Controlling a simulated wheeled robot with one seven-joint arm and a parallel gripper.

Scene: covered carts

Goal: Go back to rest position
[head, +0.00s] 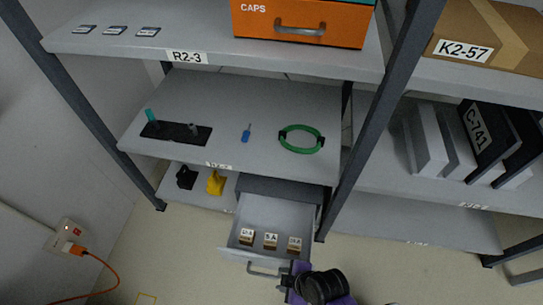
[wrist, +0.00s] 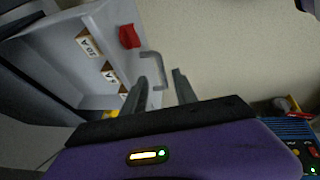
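My gripper (head: 291,273) is low in front of the open grey drawer (head: 270,209) in the head view, close to the right end of the drawer's handle (head: 262,271). In the wrist view my gripper (wrist: 159,77) has its two fingers apart. The grey handle (wrist: 151,55) shows between and beyond the fingertips; I cannot tell whether they touch it. Nothing is held. In the drawer are small labelled blocks (head: 270,240), which also show in the wrist view (wrist: 88,45).
A rack post (head: 371,125) stands right of the drawer. In the wrist view a red object (wrist: 129,36) is at the drawer. Floor (head: 185,255) at left is mostly clear.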

